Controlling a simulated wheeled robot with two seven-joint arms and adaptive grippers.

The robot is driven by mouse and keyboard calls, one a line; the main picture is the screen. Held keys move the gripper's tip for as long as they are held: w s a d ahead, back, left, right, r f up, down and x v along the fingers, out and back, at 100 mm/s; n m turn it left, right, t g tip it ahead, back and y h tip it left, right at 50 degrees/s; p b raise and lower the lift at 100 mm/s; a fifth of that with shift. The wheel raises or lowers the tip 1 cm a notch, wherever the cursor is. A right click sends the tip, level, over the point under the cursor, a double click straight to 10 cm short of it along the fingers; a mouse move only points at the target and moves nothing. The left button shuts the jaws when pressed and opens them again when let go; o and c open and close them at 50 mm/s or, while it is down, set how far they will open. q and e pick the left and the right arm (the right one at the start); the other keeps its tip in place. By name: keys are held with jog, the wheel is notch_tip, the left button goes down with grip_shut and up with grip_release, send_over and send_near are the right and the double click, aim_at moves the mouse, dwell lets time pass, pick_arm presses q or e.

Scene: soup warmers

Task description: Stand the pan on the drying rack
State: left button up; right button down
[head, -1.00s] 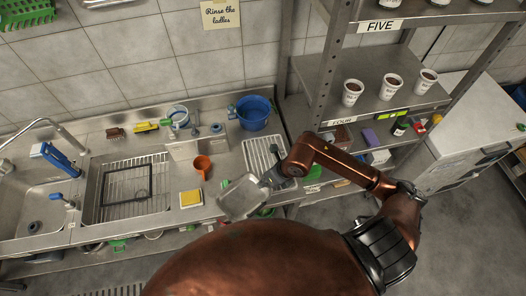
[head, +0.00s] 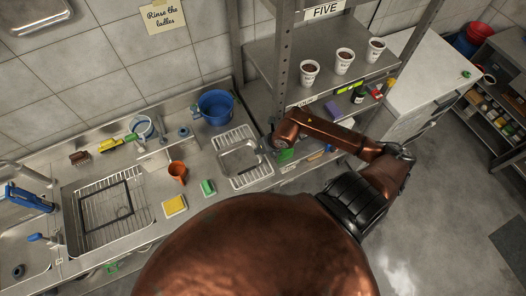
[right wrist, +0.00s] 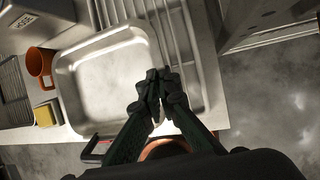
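The pan (head: 238,161) is a shallow rectangular metal tray. It lies roughly flat over the white wire drying rack (head: 232,135) on the steel counter; whether it touches the wires I cannot tell. My right gripper (head: 268,146) is at the pan's right side. In the right wrist view, the fingers (right wrist: 158,82) are closed together at the right rim of the pan (right wrist: 100,85), and the rack's bars (right wrist: 183,40) show beyond that rim. My left gripper is not in view.
An orange cup (head: 177,170), a yellow sponge (head: 174,205) and a green sponge (head: 208,187) are left of the rack. A blue pot (head: 216,106) stands behind it. A steel shelf post (head: 284,60) rises close to the right. A sink grid (head: 105,215) lies further left.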

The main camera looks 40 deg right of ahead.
aim_at(264, 157)
jog(key=d+f, duration=0.2)
jog(key=f, duration=0.1)
jog(key=shift+w+d, duration=0.2)
jog(key=shift+d, duration=0.1)
notch_tip(264, 157, down, 3)
jog(key=shift+d+f+p, duration=0.1)
jog(key=shift+f+p, duration=0.05)
jog(key=shift+p, duration=0.8)
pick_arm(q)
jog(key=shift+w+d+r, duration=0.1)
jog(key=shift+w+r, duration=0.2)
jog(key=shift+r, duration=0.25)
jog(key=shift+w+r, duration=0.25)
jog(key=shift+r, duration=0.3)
pick_arm(e)
jog(key=c, duration=2.2)
grip_release()
jog(key=shift+f, duration=0.1)
jog(key=shift+o, duration=0.2)
jog(key=shift+s, duration=0.1)
pick_arm(q)
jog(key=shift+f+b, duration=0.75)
jog(key=shift+b, duration=0.05)
pick_arm(e)
jog(key=v, duration=1.2)
